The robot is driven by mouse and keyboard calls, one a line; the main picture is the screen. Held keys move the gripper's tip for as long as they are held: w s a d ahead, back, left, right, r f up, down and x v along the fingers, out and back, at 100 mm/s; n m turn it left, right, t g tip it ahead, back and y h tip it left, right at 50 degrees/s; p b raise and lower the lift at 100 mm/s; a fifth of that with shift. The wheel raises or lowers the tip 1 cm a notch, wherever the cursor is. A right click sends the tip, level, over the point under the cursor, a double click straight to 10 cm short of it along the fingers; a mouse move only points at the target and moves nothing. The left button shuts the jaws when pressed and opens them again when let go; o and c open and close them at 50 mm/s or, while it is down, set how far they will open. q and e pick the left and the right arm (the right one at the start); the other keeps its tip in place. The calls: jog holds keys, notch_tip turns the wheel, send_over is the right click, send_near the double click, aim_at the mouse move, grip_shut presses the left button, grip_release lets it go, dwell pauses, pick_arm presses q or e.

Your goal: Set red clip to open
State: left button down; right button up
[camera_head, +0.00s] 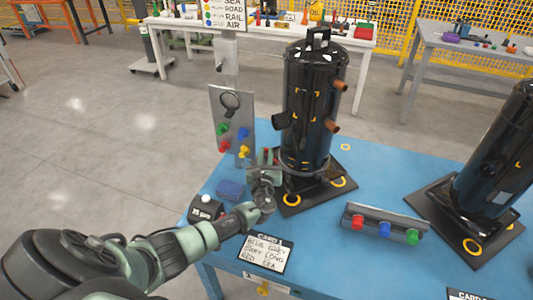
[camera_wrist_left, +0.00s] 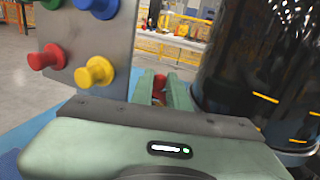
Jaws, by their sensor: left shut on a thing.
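My left gripper (camera_head: 265,160) is low beside the base of the near black compressor (camera_head: 312,95), on its left side. In the left wrist view, the green fingers (camera_wrist_left: 163,92) are closed around a small red piece, the red clip (camera_wrist_left: 159,84). Only a little of the clip shows between the fingers, so its open or closed setting cannot be told. The black compressor (camera_wrist_left: 265,70) stands just right of the fingers. My right gripper is not in view.
An upright grey panel (camera_head: 222,105) with several coloured knobs stands close left of the gripper. A bar (camera_head: 350,213) with red, blue and green knobs lies on the blue table (camera_head: 330,260). A second compressor (camera_head: 500,155) stands at right. A handwritten card (camera_head: 265,252) lies in front.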

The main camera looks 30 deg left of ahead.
pick_arm(q)
jog(key=shift+s+d+n+g+y, duration=0.2)
jog(key=shift+n+g+y, duration=0.3)
jog(key=shift+n+y, duration=0.25)
jog(key=shift+s+f+n+g+y+b, duration=0.1)
jog(key=shift+s+n+g+y+b, duration=0.2)
jog(key=shift+n+g+y, duration=0.5)
jog(key=shift+s+d+n+g+y+b, duration=0.1)
jog(key=shift+s+n+g+y+b, duration=0.2)
jog(key=shift+n+g+y, duration=0.35)
jog(key=shift+s+d+n+g+y+b, duration=0.1)
jog(key=shift+n+g+y+b, duration=0.3)
jog(key=shift+g+y, duration=0.3)
jog(key=c, duration=1.4)
grip_release()
jog(key=shift+o, duration=0.2)
